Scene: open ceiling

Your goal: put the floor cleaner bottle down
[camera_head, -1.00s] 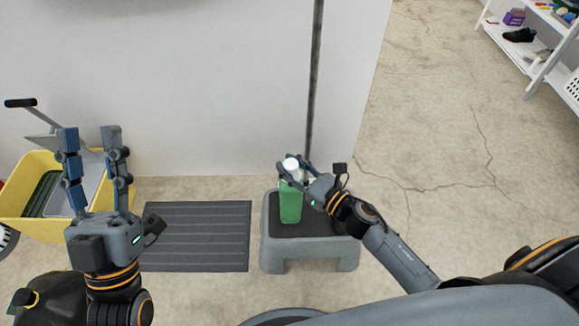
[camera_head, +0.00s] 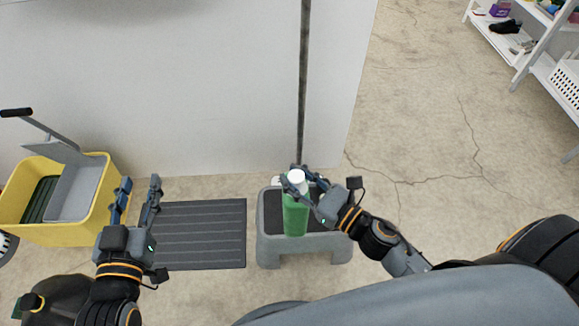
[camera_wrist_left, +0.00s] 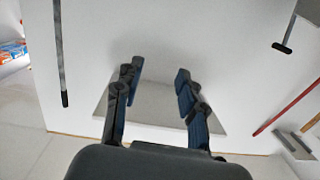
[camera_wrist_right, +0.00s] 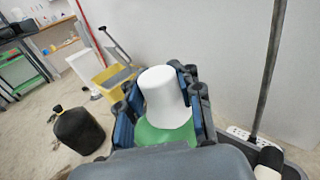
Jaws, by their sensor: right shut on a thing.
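The floor cleaner bottle is a green bottle (camera_head: 296,217) with a white cap, upright over the front part of a grey step stool (camera_head: 265,248). I cannot tell whether its base touches the stool. My right gripper (camera_head: 297,180) is shut on the bottle near its top. In the right wrist view the white cap (camera_wrist_right: 166,97) stands between the fingers, and the bottle's lower part is hidden. My left gripper (camera_head: 139,184) is open and empty, well to the left of the bottle, with its fingers apart in the left wrist view (camera_wrist_left: 156,82).
A dark ribbed mat (camera_head: 205,235) lies left of the stool. A yellow mop bucket (camera_head: 60,232) stands further left. A thin pole (camera_head: 303,90) rises behind the stool against the white wall. White shelves (camera_head: 530,60) stand at the upper right, with open floor before them.

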